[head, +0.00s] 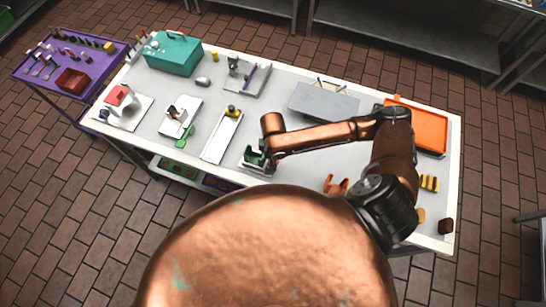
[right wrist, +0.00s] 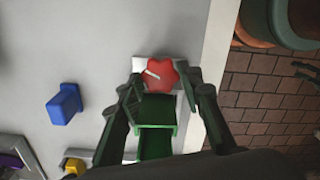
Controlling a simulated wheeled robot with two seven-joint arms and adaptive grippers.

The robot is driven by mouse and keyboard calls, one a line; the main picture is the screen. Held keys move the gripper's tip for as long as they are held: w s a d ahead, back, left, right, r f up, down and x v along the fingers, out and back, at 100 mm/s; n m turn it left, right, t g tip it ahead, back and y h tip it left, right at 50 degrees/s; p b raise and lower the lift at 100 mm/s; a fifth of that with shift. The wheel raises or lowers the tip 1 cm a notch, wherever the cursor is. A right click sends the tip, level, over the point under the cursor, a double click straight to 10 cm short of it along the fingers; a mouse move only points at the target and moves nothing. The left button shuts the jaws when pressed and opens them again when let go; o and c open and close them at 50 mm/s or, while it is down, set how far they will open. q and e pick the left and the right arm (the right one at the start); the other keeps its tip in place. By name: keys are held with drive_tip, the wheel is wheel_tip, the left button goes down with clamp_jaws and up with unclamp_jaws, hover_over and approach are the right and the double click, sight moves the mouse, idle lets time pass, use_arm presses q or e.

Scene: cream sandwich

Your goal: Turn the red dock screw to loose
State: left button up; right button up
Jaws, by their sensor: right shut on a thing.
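The red dock screw (right wrist: 161,76) is a lobed red knob with a short white line on its top, at the upper middle of the right wrist view. My right gripper (right wrist: 164,80) has one dark finger on each side of the knob and is shut on it. A green dock part (right wrist: 155,114) lies between the fingers, just below the knob in that view. In the head view my right gripper (head: 256,157) is low over the green and white dock at the table's front edge. The red screw cannot be made out there. My left gripper is not in view.
A white tray-like board (head: 221,137) lies just left of the dock, and a grey box (head: 323,102) stands behind my right arm. An orange tray (head: 432,130) is at the right end. A blue block (right wrist: 64,104) sits left of the fingers in the wrist view.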

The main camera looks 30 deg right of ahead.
drive_tip(key=shift+n+p, duration=0.85)
drive_tip(key=shift+n, duration=0.25)
drive_tip(key=shift+s, duration=0.1)
drive_tip(key=shift+f, duration=0.1)
drive_tip(key=o, duration=1.2)
drive_tip(key=shift+c, duration=0.2)
drive_tip(key=shift+r, duration=0.2)
wheel_tip(320, 180, up, 12)
drive_tip(key=shift+f, duration=0.15)
